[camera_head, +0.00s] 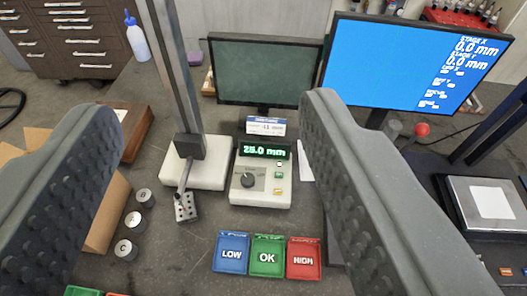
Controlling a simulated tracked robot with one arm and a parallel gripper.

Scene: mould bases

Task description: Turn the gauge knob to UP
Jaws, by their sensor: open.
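The gauge box (261,193) is a cream unit on the grey table, with a green digital display (264,151) reading about 25.0 mm. Its dark round gauge knob (248,180) is on the left of the front panel; its pointer and labels are too small to read. A green button (279,174) and a yellow button (278,191) sit to its right. My gripper (215,130) is open and empty, its two dark ribbed fingers wide apart at the left and right. The gauge box lies between the fingers in the picture, beyond them, and nothing touches the knob.
A gauge stand (208,172) with a tall column is left of the box. Blue LOW (231,254), green OK (267,256) and red HIGH (304,258) trays lie in front. Several metal cylinders (134,222) stand left. Two monitors (265,70) (405,65) are behind.

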